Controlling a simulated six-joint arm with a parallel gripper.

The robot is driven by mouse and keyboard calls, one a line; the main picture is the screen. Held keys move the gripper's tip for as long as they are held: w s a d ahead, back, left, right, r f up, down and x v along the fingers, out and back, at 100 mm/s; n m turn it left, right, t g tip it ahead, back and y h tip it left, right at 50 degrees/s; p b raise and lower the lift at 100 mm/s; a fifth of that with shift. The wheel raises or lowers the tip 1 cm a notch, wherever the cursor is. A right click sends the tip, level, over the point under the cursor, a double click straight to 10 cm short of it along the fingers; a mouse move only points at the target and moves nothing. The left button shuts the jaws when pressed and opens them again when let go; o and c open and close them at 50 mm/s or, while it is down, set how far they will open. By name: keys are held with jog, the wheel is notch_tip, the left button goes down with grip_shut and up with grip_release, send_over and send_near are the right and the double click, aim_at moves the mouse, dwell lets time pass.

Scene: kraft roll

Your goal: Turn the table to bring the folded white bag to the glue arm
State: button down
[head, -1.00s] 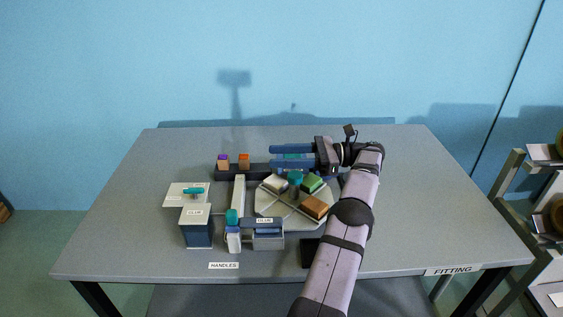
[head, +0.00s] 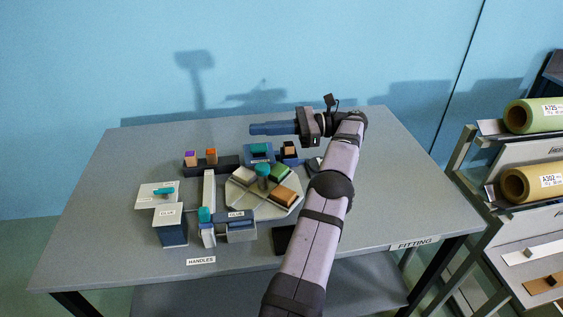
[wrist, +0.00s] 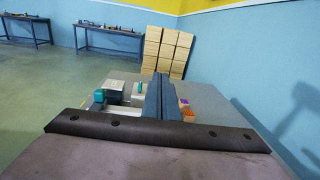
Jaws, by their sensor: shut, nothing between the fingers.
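A round turntable (head: 240,196) sits mid-table in the head view, with a teal knob (head: 263,170) at its centre. On it lie a folded white bag (head: 244,175), a green one (head: 280,172) and a brown one (head: 283,196). The white bag is on the far left part of the disc. The glue arm (head: 209,188), a pale bar with a teal-topped post (head: 205,215), stands just left of the disc, beside a station labelled GLUE (head: 240,226). My gripper (head: 252,129) is shut and empty, above the table's back, pointing left. Its fingers show in the wrist view (wrist: 158,98).
A dark rack with purple and orange blocks (head: 211,157) stands behind the glue arm. A blue box labelled GLUE (head: 170,226) and a white plate with a teal handle (head: 158,195) are at left. Shelves with paper rolls (head: 531,182) stand right of the table.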

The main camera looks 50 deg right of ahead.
jog(key=s+d+r+m+t+h+p, duration=0.2)
jog(key=s+d+r+m+h+p, duration=0.25)
jog(key=s+r, duration=0.65)
notch_tip(320, 180, down, 5)
jog(key=s+m+g+h, duration=0.1)
jog(key=s+m+h, duration=0.1)
jog(key=m+h, duration=0.1)
jog(key=g+h+p, duration=0.3)
jog(key=g+h, duration=0.1)
jog(key=g, duration=0.1)
send_near(286, 179)
jog(key=shift+m, duration=0.45)
jog(key=f, duration=0.4)
jog(key=shift+w, duration=0.2)
jog(key=shift+w+r+p, duration=0.1)
jog(key=shift+w+p, duration=0.35)
jog(key=shift+w, duration=1.35)
